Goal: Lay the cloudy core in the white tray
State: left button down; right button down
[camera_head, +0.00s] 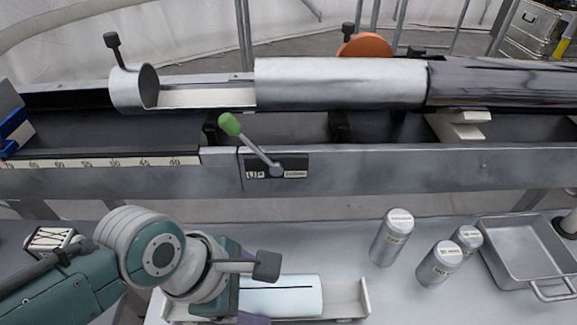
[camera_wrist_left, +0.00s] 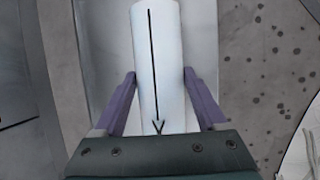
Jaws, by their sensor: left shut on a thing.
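The cloudy core (camera_head: 290,298) is a pale, bluish-white cylinder with a black line along its top. It lies level within the outline of the white tray (camera_head: 350,301), which has raised ends, on the lower bench. I cannot tell whether it touches the tray floor. My left gripper (camera_head: 252,290) is shut on the core near its left end. In the left wrist view the core (camera_wrist_left: 158,45) runs lengthwise between the two purple fingers (camera_wrist_left: 159,76), and an arrow mark shows near the palm. The wrist hides the tray's left part. My right gripper is not in view.
Several labelled metal canisters (camera_head: 392,238) and a steel pan (camera_head: 522,262) stand to the right on the bench. Behind is a long rail with a scale, a green-knobbed lever (camera_head: 250,143) and a silver tube (camera_head: 340,83). Bench between tray and canisters is clear.

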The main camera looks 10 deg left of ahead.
pick_arm(q)
jog(key=shift+f, duration=0.2)
dwell(0.6)
grip_release()
jog(key=p+v, duration=0.5)
jog(key=v, duration=0.4)
jog(key=shift+s+a+r, duration=0.2)
jog(key=shift+r, duration=0.2)
jog(key=s+a+r+m+y+p, duration=0.25)
jog(key=s+r+m+p, duration=0.2)
jog(key=r+m, duration=0.65)
jog(key=s+a+r+m+y+p, duration=0.1)
jog(key=s+a+r+m+p, duration=0.3)
jog(key=r+m, duration=0.65)
notch_tip(320, 180, up, 34)
jog(key=d+m+p, duration=0.1)
jog(key=p, duration=3.4)
jog(key=shift+s+r+t+p, duration=0.25)
jog(key=shift+s+t+p, duration=0.05)
jog(key=shift+s+t, duration=0.1)
